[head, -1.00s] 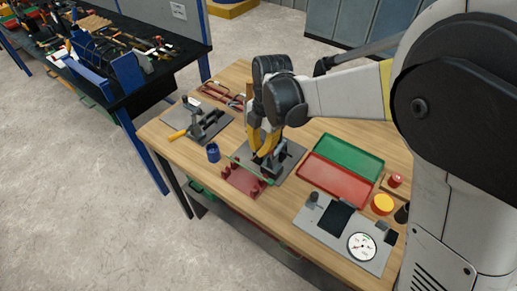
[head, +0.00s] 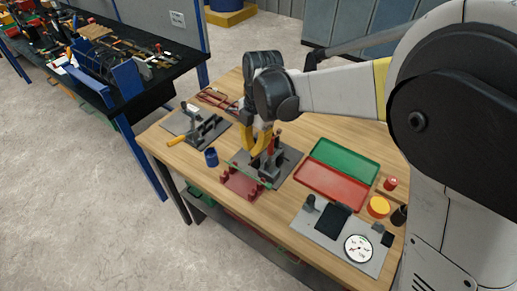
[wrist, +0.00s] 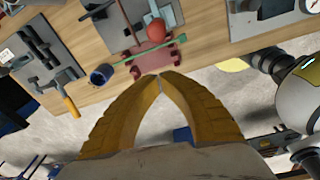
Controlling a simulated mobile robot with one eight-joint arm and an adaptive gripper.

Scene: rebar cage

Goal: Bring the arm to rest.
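My gripper (head: 257,143) hangs over the wooden workbench (head: 213,99), left of the middle in the head view. Its two yellow fingers meet at the tips in the wrist view (wrist: 160,77), with nothing visible between them. A grey fixture (head: 268,163) with a red knob (head: 278,137) stands beside the fingers. In the wrist view the red knob (wrist: 156,30) and a thin green rod (wrist: 150,50) lie beyond the fingertips. Whether the fingers touch the fixture cannot be told.
A red stand (head: 240,185) and a blue cup (head: 211,157) stand close by. A yellow-handled clamp fixture (head: 203,131) is at left. A green tray (head: 345,157), a red tray (head: 330,182) and a dial gauge (head: 357,248) are at right.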

